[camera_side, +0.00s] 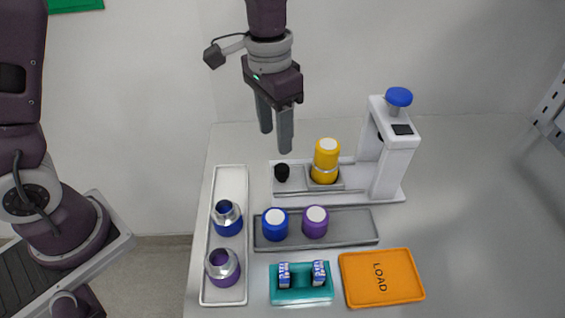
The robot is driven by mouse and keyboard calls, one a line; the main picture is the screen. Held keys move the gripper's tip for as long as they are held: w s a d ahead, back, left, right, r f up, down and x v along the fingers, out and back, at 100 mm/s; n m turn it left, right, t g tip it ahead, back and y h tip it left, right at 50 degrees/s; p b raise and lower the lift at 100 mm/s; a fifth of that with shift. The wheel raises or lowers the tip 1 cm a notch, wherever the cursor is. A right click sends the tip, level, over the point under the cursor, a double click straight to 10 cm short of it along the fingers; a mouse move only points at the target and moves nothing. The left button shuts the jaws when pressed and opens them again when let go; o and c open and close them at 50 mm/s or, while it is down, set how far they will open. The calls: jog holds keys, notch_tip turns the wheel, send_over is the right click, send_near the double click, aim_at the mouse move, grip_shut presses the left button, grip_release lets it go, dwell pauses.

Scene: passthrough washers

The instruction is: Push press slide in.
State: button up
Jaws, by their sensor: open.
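The white press (390,150) stands at the back right, with a blue knob (399,97) on top and a dark panel on its head. Its grey slide (295,184) extends out to the left on a white base. A black knob (282,173) stands on the slide's left end. A yellow bottle with a white-topped cap (325,162) stands upright on the slide, left of the press column and apart from it. My gripper (276,141) is open and empty, pointing down above the black knob's end of the slide. It touches nothing that I can see.
A white tray (228,256) at left holds a blue and a purple open-necked container. A grey tray (349,228) holds blue and purple caps. A teal tray (300,295) holds two small blue-white items. An orange LOAD tray (407,282) looks empty. The table's right side is clear.

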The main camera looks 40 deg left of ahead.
aim_at(282, 167)
jog(key=f, duration=0.6)
jog(key=d+f, duration=0.1)
jog(key=f, duration=0.1)
jog(key=shift+w+f, duration=0.35)
jog(key=shift+f, duration=0.05)
grip_shut()
dwell(0.8)
